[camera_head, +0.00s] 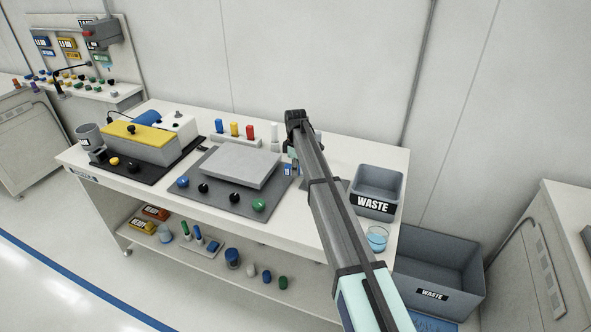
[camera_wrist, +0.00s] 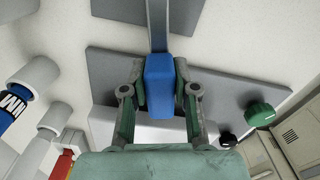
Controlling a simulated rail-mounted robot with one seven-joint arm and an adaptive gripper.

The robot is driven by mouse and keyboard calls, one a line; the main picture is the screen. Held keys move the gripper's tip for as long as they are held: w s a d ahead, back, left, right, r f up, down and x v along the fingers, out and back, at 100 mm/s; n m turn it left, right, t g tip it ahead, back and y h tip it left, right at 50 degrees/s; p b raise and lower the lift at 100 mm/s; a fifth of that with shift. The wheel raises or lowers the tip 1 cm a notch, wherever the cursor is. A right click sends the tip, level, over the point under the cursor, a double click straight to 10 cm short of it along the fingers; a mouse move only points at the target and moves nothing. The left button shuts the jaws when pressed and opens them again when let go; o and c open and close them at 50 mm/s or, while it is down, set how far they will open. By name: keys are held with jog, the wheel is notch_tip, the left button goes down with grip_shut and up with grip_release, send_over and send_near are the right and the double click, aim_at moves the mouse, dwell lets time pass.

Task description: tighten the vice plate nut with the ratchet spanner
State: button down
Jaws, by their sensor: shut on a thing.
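The ratchet spanner shows in the wrist view as a blue handle (camera_wrist: 159,88) with a grey bar (camera_wrist: 157,24) running to the top edge. My gripper (camera_wrist: 160,74) is shut on the blue handle, one finger on each side. In the head view my arm hides most of the gripper; a small blue patch (camera_head: 288,170) shows beside it. The vice plate appears to be the light grey slab (camera_head: 238,164) on a dark grey base (camera_head: 222,198), left of my arm. I cannot make out the nut or whether the spanner touches it.
Blue, black and green knobs (camera_head: 259,205) line the base's front. A yellow-topped machine (camera_head: 138,141) is at left. A grey waste bin (camera_head: 376,186) and a glass of blue liquid (camera_head: 377,238) are right of my arm.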

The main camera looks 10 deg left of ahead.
jog(key=shift+f, duration=0.15)
jog(key=shift+f+b, duration=0.35)
jog(key=shift+f, duration=0.5)
jog(key=shift+f, duration=0.1)
dwell(0.7)
jog(key=w+m, duration=0.3)
jog(key=shift+w+d+m, duration=0.15)
jog(key=shift+d+m, duration=0.1)
jog(key=shift+m, duration=0.05)
jog(key=w+m, duration=0.1)
jog(key=w+d+m, duration=0.1)
jog(key=m, duration=0.1)
jog(key=shift+w, duration=0.15)
notch_tip(320, 180, up, 6)
jog(key=p, duration=0.2)
dwell(0.9)
dwell(0.3)
